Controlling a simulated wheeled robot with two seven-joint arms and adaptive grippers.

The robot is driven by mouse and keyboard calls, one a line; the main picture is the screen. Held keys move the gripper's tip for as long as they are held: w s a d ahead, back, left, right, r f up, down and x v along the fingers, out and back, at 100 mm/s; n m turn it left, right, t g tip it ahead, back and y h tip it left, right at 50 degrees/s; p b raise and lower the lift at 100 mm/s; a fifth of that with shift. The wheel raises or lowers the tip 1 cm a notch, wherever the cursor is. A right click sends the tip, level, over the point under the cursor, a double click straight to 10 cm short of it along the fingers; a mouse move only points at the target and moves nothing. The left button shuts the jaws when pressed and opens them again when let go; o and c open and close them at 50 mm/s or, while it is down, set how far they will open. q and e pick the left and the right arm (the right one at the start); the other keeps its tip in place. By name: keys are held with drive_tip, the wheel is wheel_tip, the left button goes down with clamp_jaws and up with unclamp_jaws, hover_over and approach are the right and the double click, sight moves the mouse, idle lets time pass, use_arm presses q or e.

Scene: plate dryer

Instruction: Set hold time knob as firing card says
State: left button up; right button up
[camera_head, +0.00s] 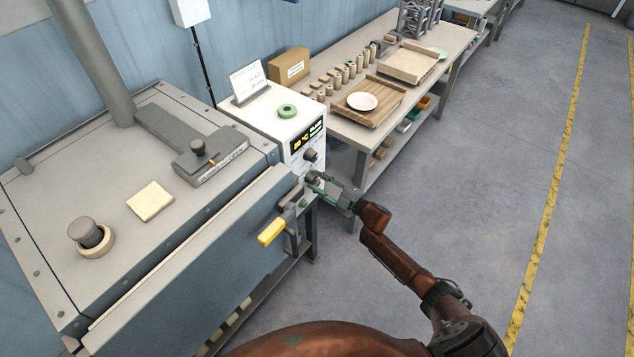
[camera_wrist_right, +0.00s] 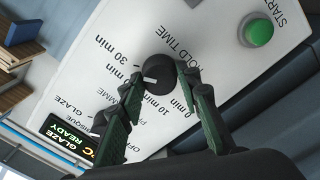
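The black hold time knob (camera_wrist_right: 168,76) sits on the white control panel, with a white pointer mark toward the lower left in the right wrist view. Labels 0 min, 10 min and 30 min show around it; the one between is partly covered by a finger. My right gripper (camera_wrist_right: 160,80) has its fingers spread on either side of the knob; whether they touch it I cannot tell. My left gripper is out of view.
A green START button (camera_wrist_right: 258,32) is beside the knob. Another dark knob (camera_head: 310,155) is below the lit display (camera_head: 306,136). The dryer's yellow handle (camera_head: 271,231) sticks out nearby. Open floor lies right.

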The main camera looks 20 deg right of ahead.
drive_tip(key=o, duration=0.5)
drive_tip(key=v, duration=1.2)
drive_tip(key=s+d+f+m+g+h, duration=0.1)
drive_tip(key=s+d+f+m+h, duration=0.25)
drive_tip(key=f, duration=0.65)
drive_tip(key=s+d+f+m+g+h, duration=0.1)
drive_tip(key=s+d+f+m+h, duration=0.3)
drive_tip(key=f, duration=0.6)
drive_tip(key=s+d+f+m+g, duration=0.1)
drive_tip(key=s+f+m, duration=0.1)
drive_tip(key=s+f, duration=0.5)
drive_tip(key=s+a+f+m+g+h, duration=0.1)
drive_tip(key=s+f+m+g+h, duration=0.3)
drive_tip(key=s+f, duration=1.3)
drive_tip(key=s+a+f+m+g, duration=0.1)
drive_tip(key=s+a+f+g, duration=0.1)
drive_tip(key=s, duration=0.7)
drive_tip(key=s+a+f+m+g+y, duration=0.1)
drive_tip(key=s+a+f+g, duration=0.2)
drive_tip(key=s+f, duration=0.4)
drive_tip(key=s+a+f+m+g+y, duration=0.1)
drive_tip(key=s+a+f, duration=0.3)
drive_tip(key=s, duration=0.8)
drive_tip(key=shift+a+f+g, duration=0.2)
drive_tip(key=shift+a+g, duration=0.4)
drive_tip(key=shift+g, duration=0.3)
